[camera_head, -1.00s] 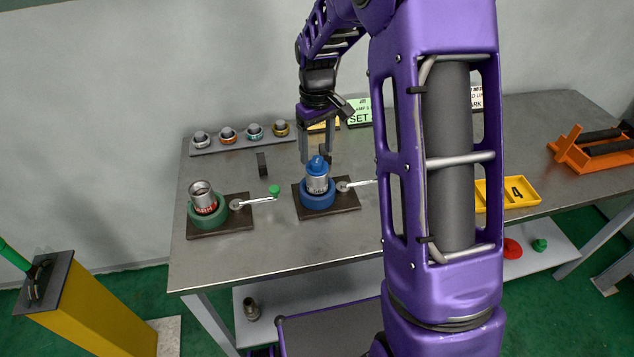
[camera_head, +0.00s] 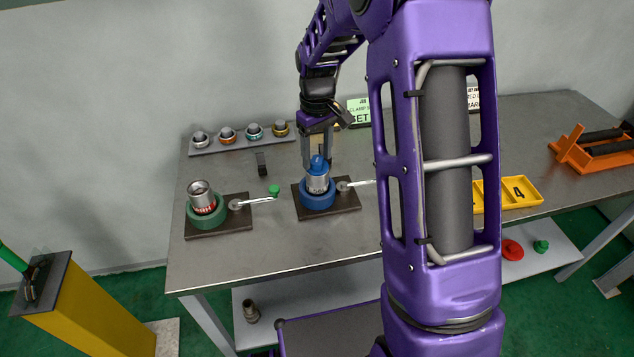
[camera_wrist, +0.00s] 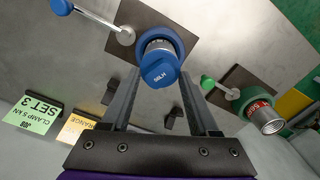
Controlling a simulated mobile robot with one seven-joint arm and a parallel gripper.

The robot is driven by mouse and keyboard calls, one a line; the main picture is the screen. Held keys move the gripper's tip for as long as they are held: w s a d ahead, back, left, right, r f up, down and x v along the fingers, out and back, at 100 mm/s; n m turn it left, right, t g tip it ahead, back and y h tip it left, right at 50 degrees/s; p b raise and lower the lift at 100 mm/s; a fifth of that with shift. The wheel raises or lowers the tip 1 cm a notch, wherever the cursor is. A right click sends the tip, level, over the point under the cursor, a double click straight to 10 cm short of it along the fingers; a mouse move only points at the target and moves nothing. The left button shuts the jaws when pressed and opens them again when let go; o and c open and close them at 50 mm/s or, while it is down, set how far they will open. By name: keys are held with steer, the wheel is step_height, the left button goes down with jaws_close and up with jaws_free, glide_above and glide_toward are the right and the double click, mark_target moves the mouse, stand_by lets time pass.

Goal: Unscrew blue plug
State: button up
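The blue plug (camera_head: 318,165) sits on top of a silver pipe piece (camera_head: 317,183), which stands upright in the blue round vise (camera_head: 318,199). The plug's hexagonal head (camera_wrist: 158,75) shows in the wrist view, with the pipe (camera_wrist: 160,45) beyond it. My gripper (camera_head: 318,162) points down over the plug in the head view. In the wrist view my gripper (camera_wrist: 158,82) is open, with one finger on each side of the plug. Gaps show between the fingers and the plug.
A green vise (camera_head: 206,214) holding a silver pipe with red marking (camera_head: 202,195) stands to the left. Vise handles (camera_head: 357,183) and (camera_head: 255,201) extend rightward. Several fittings line a rack (camera_head: 240,142) behind. Yellow numbered trays (camera_head: 522,191) lie to the right.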

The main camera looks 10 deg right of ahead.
jaws_close()
steer(key=m, duration=0.7)
steer(key=shift+r+p, duration=0.1)
steer(key=shift+p, duration=0.3)
steer(key=m+p, duration=0.1)
steer(key=m, duration=0.5)
steer(key=shift+m, duration=0.7)
